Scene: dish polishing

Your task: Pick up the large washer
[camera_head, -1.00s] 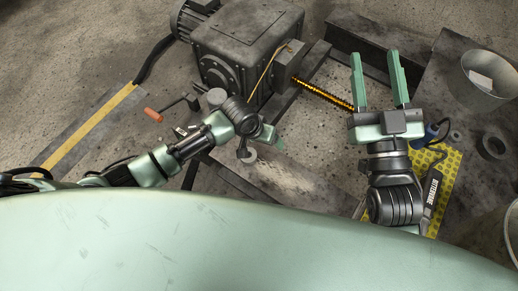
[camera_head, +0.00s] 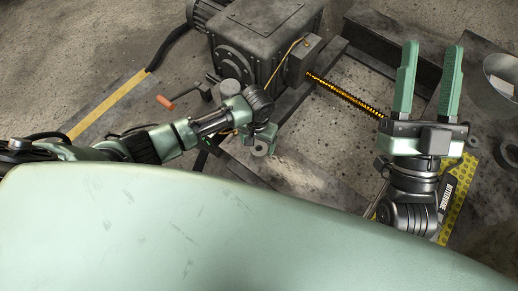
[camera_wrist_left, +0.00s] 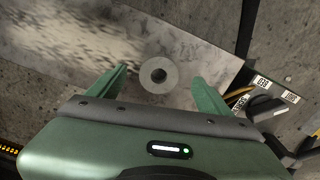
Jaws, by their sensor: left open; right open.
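A light grey round washer (camera_head: 261,149) with a centre hole lies flat on a metal plate (camera_head: 300,176). My left gripper (camera_head: 258,141) is open just above it. In the left wrist view the washer (camera_wrist_left: 146,76) shows between the two open green fingers, with gaps on both sides. It does not look touched. At the right, a larger dark ring (camera_head: 507,153) lies on a dark surface, partly cut by the picture edge, with a smaller ring (camera_head: 472,141) beside it. My right gripper (camera_head: 432,48) is open and empty, fingers pointing away from me, left of these rings.
A grey machine housing (camera_head: 265,30) with an orange-dotted rod (camera_head: 345,95) stands at the back. An orange-handled crank (camera_head: 166,103) is at its left. A yellow-and-black panel (camera_head: 458,205) lies near my right arm.

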